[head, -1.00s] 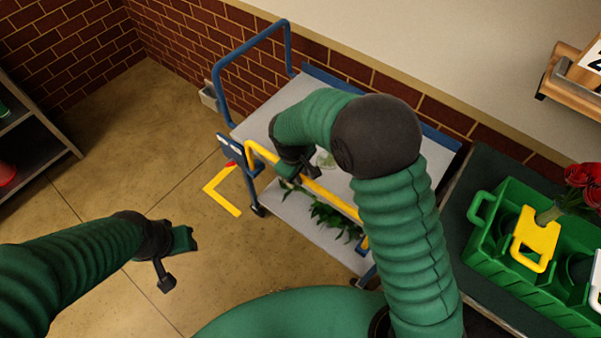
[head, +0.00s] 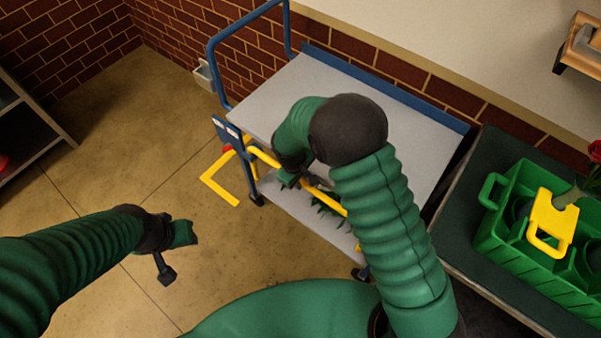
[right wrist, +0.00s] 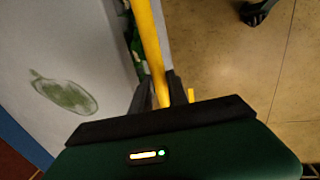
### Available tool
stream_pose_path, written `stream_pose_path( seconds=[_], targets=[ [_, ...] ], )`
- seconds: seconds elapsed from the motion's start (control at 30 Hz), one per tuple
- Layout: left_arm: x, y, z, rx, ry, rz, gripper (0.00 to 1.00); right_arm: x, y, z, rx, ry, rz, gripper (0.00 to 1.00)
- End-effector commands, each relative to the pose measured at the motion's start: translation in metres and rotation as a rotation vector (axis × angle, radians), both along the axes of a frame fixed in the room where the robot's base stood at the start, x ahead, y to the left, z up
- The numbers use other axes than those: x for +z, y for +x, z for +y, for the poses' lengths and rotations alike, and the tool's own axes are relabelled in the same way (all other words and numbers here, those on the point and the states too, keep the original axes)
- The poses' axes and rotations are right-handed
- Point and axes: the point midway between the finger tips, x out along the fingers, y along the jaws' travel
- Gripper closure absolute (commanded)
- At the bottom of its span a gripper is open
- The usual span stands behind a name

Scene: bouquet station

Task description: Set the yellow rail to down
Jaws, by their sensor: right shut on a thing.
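The yellow rail (head: 264,156) runs along the near side of a grey cart with a blue frame. It sits at about the upper deck's near edge or a little below, sloping down to the right in the picture. My right gripper (head: 300,183) is shut on the rail near its middle. In the right wrist view the yellow rail (right wrist: 147,40) passes between the dark fingers of my right gripper (right wrist: 157,92). My right arm hides part of the rail and cart. My left gripper (head: 177,254) is open and empty above the floor, left of the cart.
The cart's upper deck (head: 400,118) is largely bare, with green leaves (head: 325,205) on the lower shelf. Yellow L-shaped tape (head: 218,190) marks the floor. A green crate (head: 510,253) stands on a dark table at right. A grey shelf (head: 30,125) stands at left.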

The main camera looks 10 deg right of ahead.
Motion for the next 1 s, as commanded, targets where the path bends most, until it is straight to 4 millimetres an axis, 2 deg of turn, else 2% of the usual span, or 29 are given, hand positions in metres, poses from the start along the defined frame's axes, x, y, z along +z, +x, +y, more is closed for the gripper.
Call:
stream_pose_path(
  seconds=[0.37,0.4,0.53,0.87,1.0],
  targets=[
    [-0.002,0.0,0.0,0.0,0.0,-0.001,0.62,-0.006,0.003,0.002,0.003,0.004,-0.007,1.0],
    [-0.002,0.0,0.0,0.0,0.0,-0.001,0.62,-0.006,0.003,0.002,0.003,0.004,-0.007,0.75],
    [-0.002,0.0,0.0,0.0,0.0,0.0,0.62,-0.006,0.002,0.001,0.001,0.003,-0.005,0.59],
    [-0.002,0.0,0.0,0.0,0.0,0.0,0.62,-0.001,0.001,0.001,0.001,0.001,-0.005,0.59],
    [0.002,0.0,0.0,0.0,0.0,0.0,0.62,0.02,0.0,0.005,0.002,0.002,-0.008,0.59]
  ],
)
